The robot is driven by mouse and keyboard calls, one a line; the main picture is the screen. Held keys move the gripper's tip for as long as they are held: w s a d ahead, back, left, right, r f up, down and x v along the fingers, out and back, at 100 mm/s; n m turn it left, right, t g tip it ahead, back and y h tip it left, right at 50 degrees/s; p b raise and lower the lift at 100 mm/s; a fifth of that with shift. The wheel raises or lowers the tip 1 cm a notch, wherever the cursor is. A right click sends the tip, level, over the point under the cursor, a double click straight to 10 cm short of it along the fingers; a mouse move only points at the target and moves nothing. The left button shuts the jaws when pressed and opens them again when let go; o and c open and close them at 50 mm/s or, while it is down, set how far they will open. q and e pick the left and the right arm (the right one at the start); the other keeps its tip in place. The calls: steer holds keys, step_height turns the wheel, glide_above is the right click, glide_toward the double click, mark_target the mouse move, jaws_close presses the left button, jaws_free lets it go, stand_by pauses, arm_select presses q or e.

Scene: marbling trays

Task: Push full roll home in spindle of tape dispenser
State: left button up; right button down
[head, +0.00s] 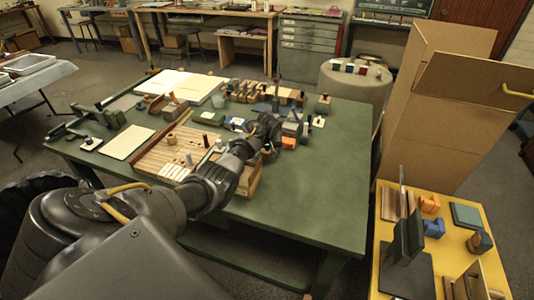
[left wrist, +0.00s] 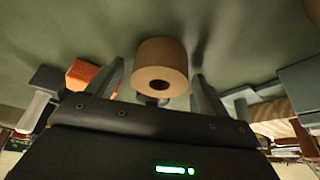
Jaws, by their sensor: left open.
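A brown roll (left wrist: 162,70) with a dark centre hole shows in the left wrist view, between the two fingers of my left gripper (left wrist: 157,78). The fingers are apart, with a visible gap to the roll on each side. In the head view my left gripper (head: 270,130) is over the right part of the green table, among small blocks, and the roll is hidden or too small to pick out there. I cannot surely make out the tape dispenser or its spindle in either view. My right gripper is not in view.
In the left wrist view an orange block (left wrist: 84,75) and a dark grey block (left wrist: 46,78) are left of the fingers, and a grey object (left wrist: 300,86) is right. A wooden rack (head: 150,160) lies left of my arm. The green table's (head: 320,190) front right is clear.

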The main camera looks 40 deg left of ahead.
arm_select(q)
steer(key=c, duration=1.1)
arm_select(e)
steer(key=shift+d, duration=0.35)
arm_select(q)
steer(key=shift+r, duration=0.15)
